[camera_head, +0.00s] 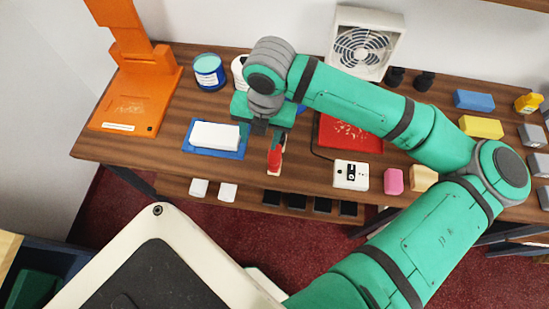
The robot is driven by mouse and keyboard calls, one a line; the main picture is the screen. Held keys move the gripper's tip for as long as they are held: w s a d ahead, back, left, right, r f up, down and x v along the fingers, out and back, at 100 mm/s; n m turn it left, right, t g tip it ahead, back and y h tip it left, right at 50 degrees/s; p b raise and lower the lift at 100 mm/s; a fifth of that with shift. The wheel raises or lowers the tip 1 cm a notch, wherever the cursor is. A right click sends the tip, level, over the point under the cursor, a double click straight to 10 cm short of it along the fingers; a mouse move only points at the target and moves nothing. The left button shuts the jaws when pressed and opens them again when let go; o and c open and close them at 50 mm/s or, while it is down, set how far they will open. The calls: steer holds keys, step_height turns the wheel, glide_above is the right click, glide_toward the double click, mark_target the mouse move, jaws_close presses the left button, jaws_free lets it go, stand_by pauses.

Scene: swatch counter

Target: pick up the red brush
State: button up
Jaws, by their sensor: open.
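I cannot tell how high the fingers are above the brush.
A white block on a blue tray (240,154) lies left of the brush. A red tray (350,145) and white switch box (350,175) lie right. An orange stand (135,95), blue-labelled tin (208,72) and fan (362,45) stand behind. The counter's front edge is close.

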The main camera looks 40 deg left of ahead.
mark_target(273, 153)
steer(key=d, duration=0.1)
steer(key=w+d+h, duration=0.1)
steer(key=d, duration=0.1)
steer(key=shift+f, duration=0.1)
steer(key=shift+d+f+h, duration=0.25)
steer(key=shift+h, duration=0.05)
step_height(273, 153, down, 5)
steer(key=shift+r, duration=0.1)
steer(key=shift+w+f, duration=0.15)
steer(key=shift+f, duration=1.25)
steer(key=shift+w+f, duration=0.15)
steer(key=shift+f, duration=1.2)
steer(key=c, duration=1.1)
